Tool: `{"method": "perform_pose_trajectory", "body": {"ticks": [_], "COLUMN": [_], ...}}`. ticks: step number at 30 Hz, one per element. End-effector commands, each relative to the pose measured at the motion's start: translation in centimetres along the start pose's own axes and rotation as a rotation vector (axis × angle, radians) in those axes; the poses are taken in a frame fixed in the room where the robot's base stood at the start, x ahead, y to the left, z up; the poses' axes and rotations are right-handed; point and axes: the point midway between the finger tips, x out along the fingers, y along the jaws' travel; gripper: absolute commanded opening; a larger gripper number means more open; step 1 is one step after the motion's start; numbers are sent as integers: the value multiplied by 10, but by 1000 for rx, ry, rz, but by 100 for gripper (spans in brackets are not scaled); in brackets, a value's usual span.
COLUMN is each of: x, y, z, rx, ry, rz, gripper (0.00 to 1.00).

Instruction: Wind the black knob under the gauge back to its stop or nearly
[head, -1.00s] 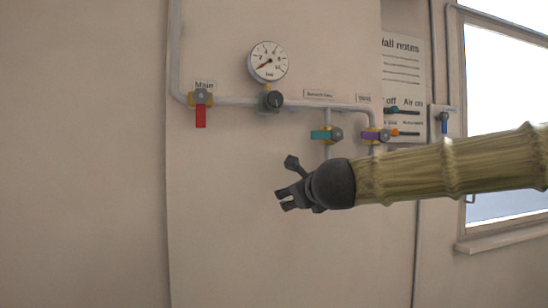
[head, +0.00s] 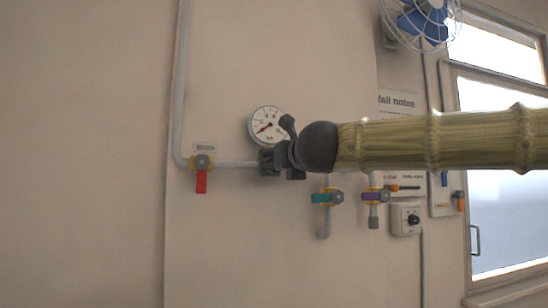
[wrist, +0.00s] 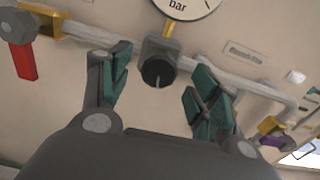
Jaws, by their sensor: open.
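The black knob (wrist: 158,72) sits on a grey valve body on the pipe, below the round white gauge (head: 267,125). A pale line marks its face. In the wrist view the gauge's lower rim (wrist: 180,12) shows, marked "bar". In the head view the gauge's red needle points to the lower left. My gripper (wrist: 160,67) is open, with one green-padded finger on each side of the knob and visible gaps to both. In the head view my gripper (head: 272,160) covers most of the knob. I cannot tell how deep the fingers reach.
A red-handled valve (head: 202,176) is left of the gauge. A teal-handled valve (head: 326,197) and a purple-handled valve (head: 374,196) are on the right. A fan (head: 422,22) is at upper right. The wall at left is bare.

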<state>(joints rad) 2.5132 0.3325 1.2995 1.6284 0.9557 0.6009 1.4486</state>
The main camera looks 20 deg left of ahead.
Motion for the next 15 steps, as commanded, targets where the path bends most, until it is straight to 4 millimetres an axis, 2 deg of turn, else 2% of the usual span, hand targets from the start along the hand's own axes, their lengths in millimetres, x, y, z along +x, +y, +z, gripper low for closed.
{"method": "perform_pose_trajectory", "body": {"ticks": [1,6,15], "x": [9,27,38], "y": [1,1,0], "z": [2,1,0], "rx": [-1,-2,-2], "ry": [2,1,0], "rz": [1,1,1], "gripper": [62,62,62]}}
